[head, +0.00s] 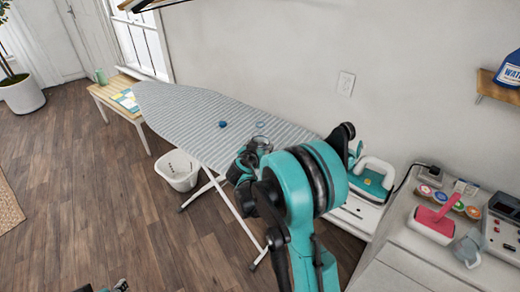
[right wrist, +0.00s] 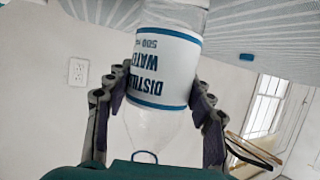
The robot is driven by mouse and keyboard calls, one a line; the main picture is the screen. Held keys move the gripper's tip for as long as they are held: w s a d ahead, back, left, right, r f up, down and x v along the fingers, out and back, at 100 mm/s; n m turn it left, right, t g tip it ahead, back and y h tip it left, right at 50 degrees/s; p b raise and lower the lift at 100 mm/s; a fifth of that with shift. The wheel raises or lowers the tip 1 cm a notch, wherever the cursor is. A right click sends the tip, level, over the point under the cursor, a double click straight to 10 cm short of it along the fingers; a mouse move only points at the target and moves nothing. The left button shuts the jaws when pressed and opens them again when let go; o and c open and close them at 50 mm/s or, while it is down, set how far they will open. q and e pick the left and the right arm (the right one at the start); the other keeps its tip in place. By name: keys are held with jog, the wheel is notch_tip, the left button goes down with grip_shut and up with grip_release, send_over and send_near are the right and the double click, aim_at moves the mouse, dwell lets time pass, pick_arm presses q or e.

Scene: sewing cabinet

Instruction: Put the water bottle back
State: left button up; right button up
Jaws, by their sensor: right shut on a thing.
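My right gripper (head: 252,153) is over the right end of the ironing board (head: 190,112). In the right wrist view its fingers (right wrist: 155,125) are shut on both sides of a clear water bottle (right wrist: 165,68) labelled distilled water, 500 ml. The bottle's neck, with a blue ring, points toward my palm and its base toward the board. I cannot tell whether the base touches the board. In the head view my arm and gripper mostly hide the bottle. A small blue round thing (head: 222,124) lies on the board. Only a sliver of my left arm shows at the bottom edge.
An iron (head: 374,176) stands by the board. A bench is at the far left.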

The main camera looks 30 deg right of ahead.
jog(key=shift+f, duration=0.15)
jog(key=shift+f, duration=0.1)
jog(key=o, duration=1.5)
jog(key=shift+c, duration=0.2)
